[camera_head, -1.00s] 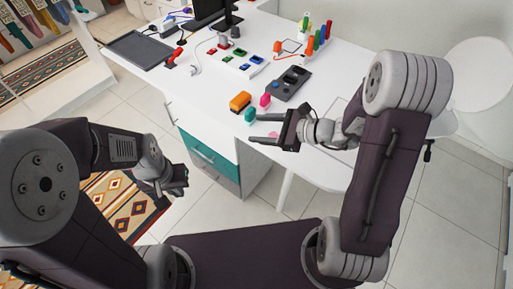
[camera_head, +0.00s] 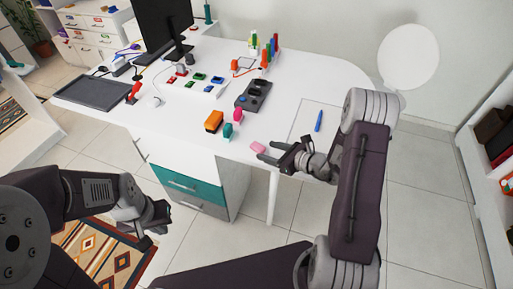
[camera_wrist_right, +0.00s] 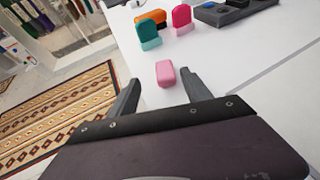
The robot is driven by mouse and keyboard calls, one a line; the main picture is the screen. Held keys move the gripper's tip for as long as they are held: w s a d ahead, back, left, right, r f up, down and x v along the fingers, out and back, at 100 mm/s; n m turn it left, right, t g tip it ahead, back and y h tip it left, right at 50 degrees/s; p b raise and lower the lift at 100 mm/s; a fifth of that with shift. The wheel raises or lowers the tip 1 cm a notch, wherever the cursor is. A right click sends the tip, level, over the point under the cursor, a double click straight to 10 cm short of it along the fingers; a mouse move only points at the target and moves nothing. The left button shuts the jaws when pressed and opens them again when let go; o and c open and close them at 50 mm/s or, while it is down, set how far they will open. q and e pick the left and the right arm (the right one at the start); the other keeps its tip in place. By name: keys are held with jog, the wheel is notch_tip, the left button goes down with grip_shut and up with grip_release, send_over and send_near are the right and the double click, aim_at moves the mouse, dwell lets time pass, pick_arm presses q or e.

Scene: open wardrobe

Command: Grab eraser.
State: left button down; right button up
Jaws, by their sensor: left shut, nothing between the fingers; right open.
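The eraser (camera_head: 258,147) is a small pink block lying on the white desk near its front edge. In the right wrist view the eraser (camera_wrist_right: 165,73) lies ahead of my right gripper, between the lines of its two fingers and nearer the tips. My right gripper (camera_head: 264,153) is open and empty at the desk's front edge, its fingers towards the eraser; its spread fingers also show in the right wrist view (camera_wrist_right: 160,88). I cannot tell whether a finger touches the eraser. My left gripper (camera_head: 158,222) is shut and empty, low in front of the desk, over the floor.
On the white desk (camera_head: 330,90), a teal stamp-like piece (camera_head: 228,130), a pink one (camera_head: 238,115) and an orange block (camera_head: 214,121) stand left of the eraser. A dark console (camera_head: 254,93) lies behind them. A blue pen (camera_head: 319,121) lies on paper at the right.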

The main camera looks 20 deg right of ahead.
aim_at(259, 147)
jog(key=shift+w+f, duration=0.2)
jog(key=shift+w, duration=0.3)
jog(key=p+x, duration=0.1)
jog(key=x, duration=0.3)
jog(key=shift+w+a, duration=0.15)
jog(key=shift+w, duration=0.05)
jog(key=c, duration=0.6)
grip_shut()
jog(key=r, duration=0.1)
jog(key=d+r, duration=0.1)
jog(key=r, duration=0.2)
jog(key=shift+w+d+r, duration=0.2)
jog(key=shift+w+r, duration=0.05)
jog(key=shift+r, duration=0.15)
jog(key=w+d+r, duration=0.4)
jog(key=d+r, duration=0.2)
jog(key=d, duration=0.3)
jog(key=shift+d+b, duration=0.3)
jog(key=shift+d, duration=0.05)
